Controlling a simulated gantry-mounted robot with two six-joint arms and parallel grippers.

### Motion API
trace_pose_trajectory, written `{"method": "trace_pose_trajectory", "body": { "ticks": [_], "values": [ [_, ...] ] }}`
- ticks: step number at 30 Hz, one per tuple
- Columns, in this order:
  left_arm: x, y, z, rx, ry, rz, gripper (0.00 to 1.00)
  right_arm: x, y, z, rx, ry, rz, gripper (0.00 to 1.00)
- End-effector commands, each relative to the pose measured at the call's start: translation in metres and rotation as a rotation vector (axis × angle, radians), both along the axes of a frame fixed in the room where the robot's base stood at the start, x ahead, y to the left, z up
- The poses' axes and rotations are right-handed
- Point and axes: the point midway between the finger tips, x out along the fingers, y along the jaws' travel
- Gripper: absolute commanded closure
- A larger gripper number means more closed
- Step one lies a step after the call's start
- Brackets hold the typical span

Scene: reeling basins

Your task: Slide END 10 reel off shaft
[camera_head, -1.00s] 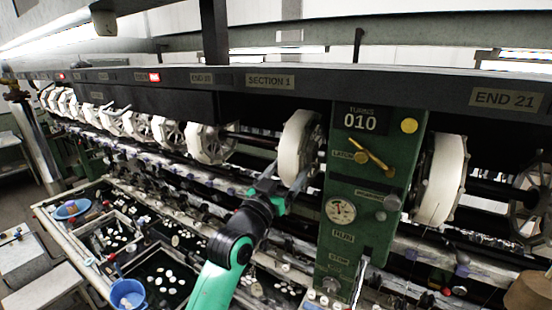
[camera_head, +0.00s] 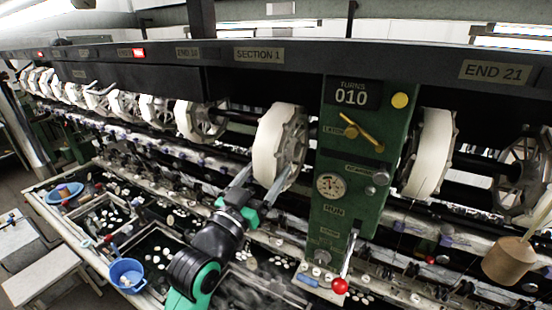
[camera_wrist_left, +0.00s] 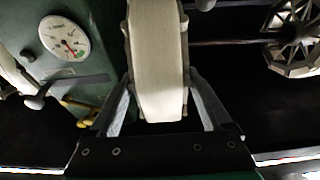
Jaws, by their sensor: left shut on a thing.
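A white reel (camera_head: 268,150) with a pale spoked side hangs in line with the shaft, just left of the green gear panel (camera_head: 338,215). No label that clearly reads END 10 shows on it. My left gripper (camera_head: 258,181) is shut on this reel, with one finger on each side of its lower rim. In the left wrist view the reel's broad rim (camera_wrist_left: 157,60) stands between the two fingers (camera_wrist_left: 158,98). A dark gap shows between the reel and the panel. My right gripper is not in view.
Another white reel (camera_head: 432,150) is right of the panel, and a row of reels (camera_head: 198,118) runs off left. A red-knobbed lever (camera_head: 340,285) sticks out below the panel. Basins with white cocoons and a blue bowl (camera_head: 126,272) lie below left. A dark beam (camera_head: 390,58) runs above.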

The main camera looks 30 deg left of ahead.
Motion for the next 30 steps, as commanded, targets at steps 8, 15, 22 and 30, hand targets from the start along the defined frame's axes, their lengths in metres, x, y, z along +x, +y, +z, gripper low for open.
{"method": "trace_pose_trajectory", "body": {
  "ticks": [8,15,22,30],
  "values": [
    [-0.046,-0.001,-0.01,0.0,-0.004,0.001,0.84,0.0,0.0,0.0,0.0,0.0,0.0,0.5],
    [-0.066,-0.002,-0.014,0.0,-0.003,0.0,0.84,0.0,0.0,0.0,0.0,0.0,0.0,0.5],
    [-0.077,-0.002,-0.024,0.0,-0.001,0.001,0.84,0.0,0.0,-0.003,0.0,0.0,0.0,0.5],
    [-0.115,-0.003,-0.048,0.0,-0.002,0.001,0.84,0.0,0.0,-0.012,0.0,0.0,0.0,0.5]
  ]
}}
